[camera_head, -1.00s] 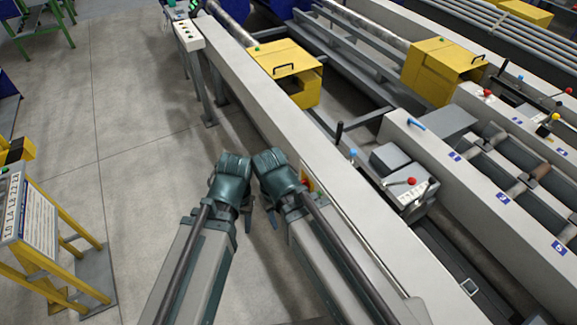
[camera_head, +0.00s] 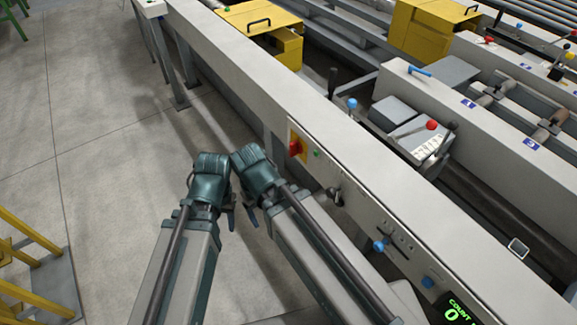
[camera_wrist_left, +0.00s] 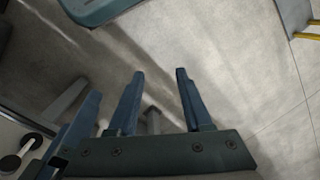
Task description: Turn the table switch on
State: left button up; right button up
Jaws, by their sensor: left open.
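A red rotary switch (camera_head: 296,146) on a yellow plate sits on the side of the long grey table (camera_head: 345,165), right of my grippers in the head view. I cannot tell its on or off position. A small green button (camera_head: 316,154) is beside it. My left gripper (camera_head: 229,210) is over the floor left of the table, apart from the switch. In the left wrist view the left gripper (camera_wrist_left: 159,78) is open and empty, with bare floor between its fingers. My right gripper (camera_head: 251,211) is beside it, closer to the table; its fingers are mostly hidden by its wrist.
Levers and a blue knob (camera_head: 381,245) stick out of the table side, near a green-lit count display (camera_head: 455,312). A yellow stand (camera_head: 40,265) is at the lower left. The floor (camera_head: 105,150) on the left is open.

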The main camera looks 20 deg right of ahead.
pick_arm(q)
notch_tip(320, 180, down, 18)
jog(key=w+a+b, duration=0.1)
jog(key=a+b, duration=0.1)
jog(key=b, duration=1.4)
jog(key=n+t+h+b, duration=0.55)
jog(key=n+h, duration=1.25)
jog(key=n, duration=0.8)
send_near(290, 146)
jog(key=shift+t, duration=0.45)
jog(key=p+x, duration=0.1)
jog(key=x, duration=0.8)
jog(key=shift+d+f, duration=0.2)
jog(key=shift+d, duration=0.15)
jog(key=shift+c, duration=0.3)
grip_shut()
